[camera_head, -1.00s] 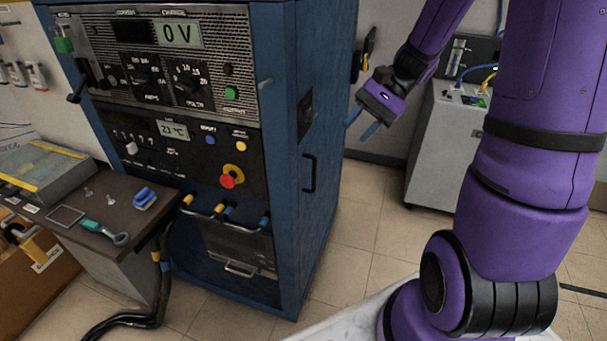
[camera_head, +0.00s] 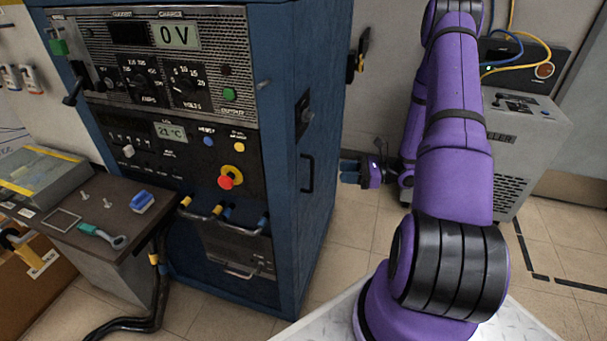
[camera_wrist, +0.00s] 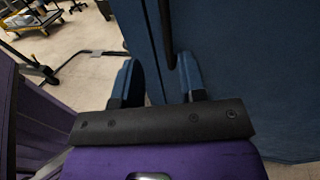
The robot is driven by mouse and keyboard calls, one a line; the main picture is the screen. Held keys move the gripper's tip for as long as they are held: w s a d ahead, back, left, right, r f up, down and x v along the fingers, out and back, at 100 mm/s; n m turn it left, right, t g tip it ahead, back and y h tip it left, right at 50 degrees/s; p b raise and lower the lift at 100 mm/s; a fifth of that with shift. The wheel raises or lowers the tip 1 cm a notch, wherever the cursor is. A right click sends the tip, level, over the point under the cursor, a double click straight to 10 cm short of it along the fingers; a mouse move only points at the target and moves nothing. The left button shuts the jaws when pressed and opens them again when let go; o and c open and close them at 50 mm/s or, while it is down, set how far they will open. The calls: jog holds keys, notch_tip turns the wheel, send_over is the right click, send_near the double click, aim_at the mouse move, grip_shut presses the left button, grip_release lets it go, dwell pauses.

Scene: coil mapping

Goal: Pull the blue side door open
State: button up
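The blue side door (camera_head: 325,110) is the right side of the tall blue cabinet and looks shut. Its black vertical bar handle (camera_head: 308,173) is at mid height. My gripper (camera_head: 350,172) is to the right of the handle, level with it and apart from it, with its fingers toward the door. In the wrist view my gripper (camera_wrist: 158,82) has its two blue fingers spread with nothing between the tips. The lower part of the black handle (camera_wrist: 167,35) shows just ahead of the gap, against the blue door (camera_wrist: 245,60).
A black latch (camera_head: 304,110) is above the handle. A grey wheeled unit (camera_head: 530,125) with cables stands behind my arm. A side table (camera_head: 90,205) with small tools is left of the cabinet. Bare tiled floor lies right of the door.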

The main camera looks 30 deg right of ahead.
jog(key=f+m, duration=0.1)
jog(key=f, duration=0.1)
send_over(311, 189)
jog(key=shift+w+d+r+t, duration=0.1)
jog(key=shift+w+d+t, duration=0.15)
jog(key=shift+t, duration=0.15)
grip_shut()
